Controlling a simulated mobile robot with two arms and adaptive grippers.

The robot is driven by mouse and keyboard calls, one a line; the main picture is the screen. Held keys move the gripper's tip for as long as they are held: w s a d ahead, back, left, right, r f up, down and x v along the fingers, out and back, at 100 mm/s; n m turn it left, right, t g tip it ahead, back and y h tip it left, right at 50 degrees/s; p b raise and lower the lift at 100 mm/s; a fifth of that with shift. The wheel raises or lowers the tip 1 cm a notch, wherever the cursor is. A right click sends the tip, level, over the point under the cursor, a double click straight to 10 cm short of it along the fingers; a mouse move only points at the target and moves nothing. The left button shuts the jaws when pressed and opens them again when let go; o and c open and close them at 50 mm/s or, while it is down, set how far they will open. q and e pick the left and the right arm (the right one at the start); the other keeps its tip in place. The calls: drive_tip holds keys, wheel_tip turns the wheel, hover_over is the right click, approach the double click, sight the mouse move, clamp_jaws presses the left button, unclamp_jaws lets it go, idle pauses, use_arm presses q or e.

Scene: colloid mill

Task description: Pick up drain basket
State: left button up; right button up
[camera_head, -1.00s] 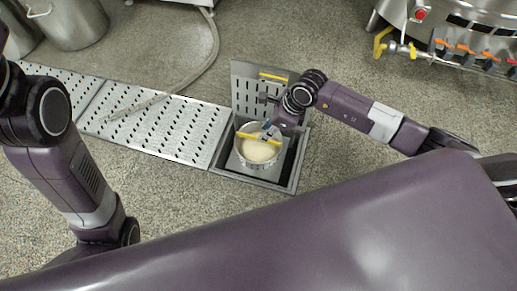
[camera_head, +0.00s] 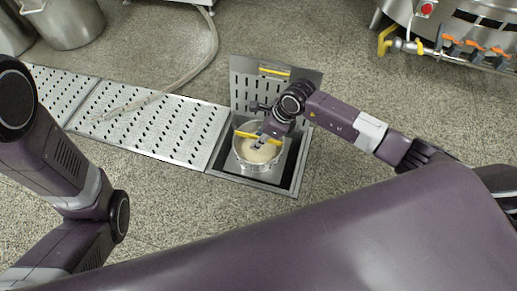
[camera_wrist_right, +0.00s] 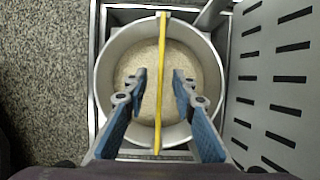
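The drain basket (camera_head: 262,166) is a round metal pot with pale contents, sitting in the square floor drain pit. A yellow handle bar (camera_wrist_right: 161,60) crosses its top; part of it also shows in the head view (camera_head: 247,135). My right gripper (camera_wrist_right: 158,78) is over the basket with its two fingers spread, one on each side of the yellow bar. Gaps show between the bar and both fingers. In the head view the right gripper (camera_head: 260,143) reaches down at the basket's rim. My left arm is at the left, and its gripper is out of view.
A perforated drain cover (camera_head: 245,90) with a yellow handle stands upright behind the pit, and it fills the right of the wrist view. Flat perforated covers (camera_head: 150,122) run left, with a hose lying over them. A machine with valves (camera_head: 440,50) stands back right.

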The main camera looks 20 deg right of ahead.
drive_tip(key=shift+c, duration=0.6)
clamp_jaws()
drive_tip(key=shift+r, duration=0.25)
